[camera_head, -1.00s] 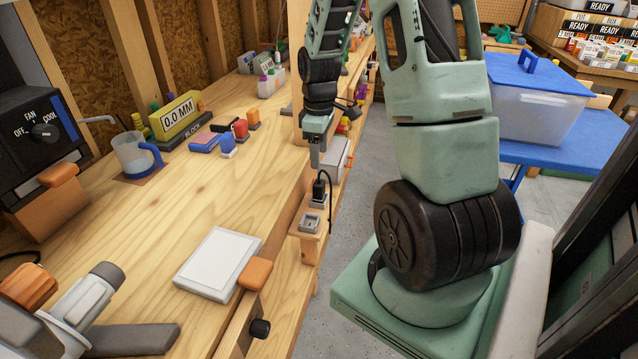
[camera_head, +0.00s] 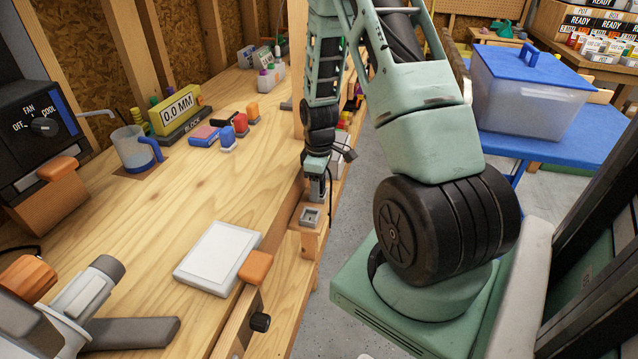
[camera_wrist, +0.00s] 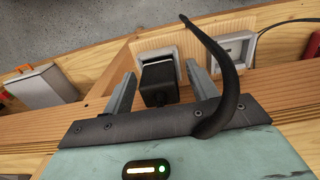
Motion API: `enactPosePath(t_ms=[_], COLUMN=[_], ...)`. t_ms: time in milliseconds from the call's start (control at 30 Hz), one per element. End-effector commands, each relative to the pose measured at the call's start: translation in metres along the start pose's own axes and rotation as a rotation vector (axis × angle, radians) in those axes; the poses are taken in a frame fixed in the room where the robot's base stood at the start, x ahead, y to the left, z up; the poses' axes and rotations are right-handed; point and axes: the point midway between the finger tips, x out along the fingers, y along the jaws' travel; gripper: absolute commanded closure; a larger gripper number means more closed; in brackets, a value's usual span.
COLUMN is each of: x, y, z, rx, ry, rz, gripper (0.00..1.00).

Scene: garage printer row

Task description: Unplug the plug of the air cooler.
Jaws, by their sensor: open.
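The black plug (camera_wrist: 157,84) sits in a white-rimmed socket (camera_wrist: 177,62) on the wooden rail, seen in the wrist view. Its black cord (camera_wrist: 222,60) arcs up and over the near side of my gripper. My gripper (camera_wrist: 163,88) is open, with one grey finger on each side of the plug; whether they touch it I cannot tell. In the head view my gripper (camera_head: 317,188) points down at the rail and mostly hides the plug. The air cooler (camera_head: 38,125) is the dark box at the left, with a FAN/OFF/COOL knob.
A second socket (camera_head: 310,217) lies on the rail just in front of my gripper, and a cord runs from it (camera_wrist: 233,50) in the wrist view. A white tablet-like panel (camera_head: 217,258) lies on the workbench (camera_head: 200,190). A blue-lidded bin (camera_head: 530,95) stands at the right.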

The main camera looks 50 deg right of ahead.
Motion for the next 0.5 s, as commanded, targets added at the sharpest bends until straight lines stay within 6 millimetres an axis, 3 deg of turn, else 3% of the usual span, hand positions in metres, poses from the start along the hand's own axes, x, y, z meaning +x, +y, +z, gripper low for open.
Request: enactPosePath(t_ms=[100,267,300,500], x=[-0.0001,-0.0002,-0.0002,-0.0020], y=[0.0000,0.0000,0.0000,0.0000], z=[0.0000,0.0000,0.0000,0.0000], rx=[0.000,0.000,0.000,0.000], ry=[0.000,0.000,0.000,0.000], rz=[0.000,0.000,0.000,0.000], gripper=[0.42,0.86,0.91,0.91])
